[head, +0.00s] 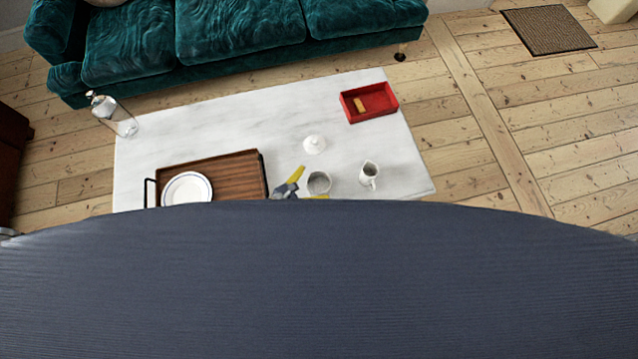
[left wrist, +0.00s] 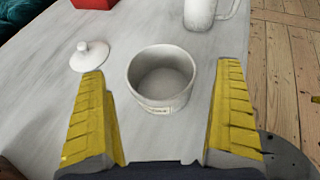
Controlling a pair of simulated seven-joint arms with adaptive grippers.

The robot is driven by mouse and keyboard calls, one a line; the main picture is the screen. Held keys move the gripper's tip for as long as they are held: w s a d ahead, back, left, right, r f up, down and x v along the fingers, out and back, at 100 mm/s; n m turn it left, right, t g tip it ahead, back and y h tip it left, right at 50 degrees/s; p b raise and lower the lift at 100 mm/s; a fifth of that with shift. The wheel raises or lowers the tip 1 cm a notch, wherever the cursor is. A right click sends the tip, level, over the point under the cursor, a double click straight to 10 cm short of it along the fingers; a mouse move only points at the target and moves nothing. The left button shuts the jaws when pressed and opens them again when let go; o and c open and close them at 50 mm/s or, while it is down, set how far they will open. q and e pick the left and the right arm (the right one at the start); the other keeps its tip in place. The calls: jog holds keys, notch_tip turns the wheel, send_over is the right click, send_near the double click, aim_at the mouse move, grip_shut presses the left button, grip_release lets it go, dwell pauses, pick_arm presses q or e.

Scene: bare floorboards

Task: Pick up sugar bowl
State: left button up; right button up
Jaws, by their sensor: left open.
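The sugar bowl (head: 319,183) is a round, pale, open cup standing upright on the marble table, with a small label on its side in the left wrist view (left wrist: 160,105). Its apparent lid (head: 314,144), white with a knob, lies apart on the table behind it; the lid also shows in the left wrist view (left wrist: 90,57). My left gripper (head: 309,185) is open, its yellow fingers on either side of the bowl. In the left wrist view the bowl sits between the open fingers (left wrist: 162,72), with visible gaps on both sides. My right gripper is not in view.
A white jug (head: 369,176) stands just right of the bowl. A wooden tray (head: 235,175) with a plate (head: 187,188) lies left. A red box (head: 369,103) and a glass bottle (head: 116,116) stand on the marble table (head: 230,125). A green sofa (head: 240,35) is behind.

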pick_arm(q)
jog(key=shift+x, duration=1.4)
jog(key=c, duration=1.3)
